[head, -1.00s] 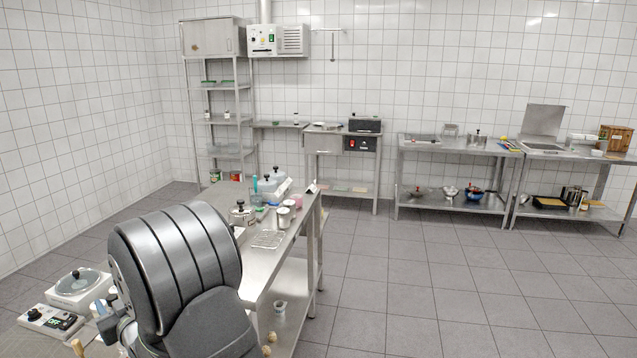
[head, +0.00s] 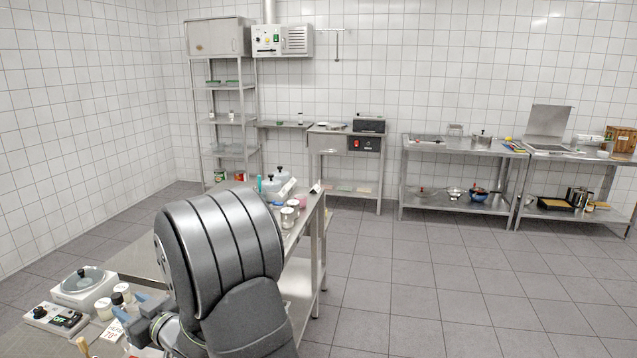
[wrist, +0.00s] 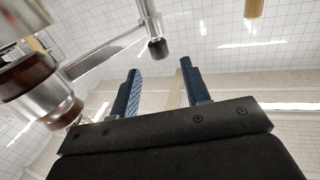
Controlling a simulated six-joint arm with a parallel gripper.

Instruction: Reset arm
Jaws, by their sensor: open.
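My gripper (wrist: 158,84) shows in the wrist view with its two blue fingers apart and nothing between them. In the head view my grey arm (head: 220,265) fills the lower middle and covers part of the steel worktable (head: 140,258). The gripper end is low at the left of the arm, close to the small jars, and its fingers are hard to make out there. In the wrist view a metal piece with a brown ring (wrist: 40,88) is close at the left. A rod with a black tip (wrist: 157,48) is beyond the fingers.
White jars (head: 104,308), a tag (head: 111,329) and a white appliance with a lidded round top (head: 82,287) stand at the lower left. Tins (head: 287,216) and a pink cup (head: 300,201) stand behind my arm. The tiled floor (head: 440,290) at right is clear.

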